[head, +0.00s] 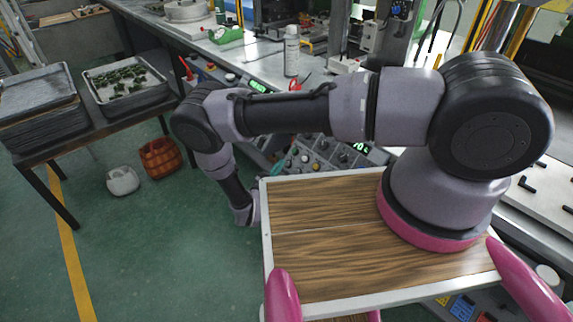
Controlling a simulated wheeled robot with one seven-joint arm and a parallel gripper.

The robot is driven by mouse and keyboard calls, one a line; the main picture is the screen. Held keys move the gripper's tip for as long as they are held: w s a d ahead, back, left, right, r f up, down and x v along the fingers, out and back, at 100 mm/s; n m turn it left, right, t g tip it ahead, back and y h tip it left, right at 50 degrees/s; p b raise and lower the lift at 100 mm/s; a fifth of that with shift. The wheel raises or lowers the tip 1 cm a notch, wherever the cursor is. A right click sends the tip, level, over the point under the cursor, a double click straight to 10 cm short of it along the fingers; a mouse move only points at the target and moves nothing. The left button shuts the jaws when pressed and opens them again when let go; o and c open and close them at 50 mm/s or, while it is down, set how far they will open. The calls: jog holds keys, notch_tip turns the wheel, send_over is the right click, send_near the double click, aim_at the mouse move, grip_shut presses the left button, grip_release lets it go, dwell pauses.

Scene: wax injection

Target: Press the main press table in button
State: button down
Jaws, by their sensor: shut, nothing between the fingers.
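A grey control panel (318,166) with several knobs, buttons and green lit displays runs along the front of the machine, behind my arm. Part of it is covered by my arm and by my wooden top. Labels are too small to read, so I cannot tell which is the main press table in button. My arm reaches left across the picture and bends down at the far left. Its wrist end reaches the left edge of my wooden top, beside the panel's lower left. My gripper's fingers are hidden there, so I cannot see them or any contact with the panel.
A spray can (291,51) stands on the metal worktable (262,68) above the panel. At left, a dark table (38,155) holds stacked trays and a tray of green pieces (124,80). An orange basket (160,157) and white container (122,181) sit on the floor. Green floor is clear at lower left.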

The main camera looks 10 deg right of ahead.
jog(key=shift+f, duration=0.1)
jog(key=shift+w+d+f, duration=0.15)
jog(key=shift+d, duration=0.1)
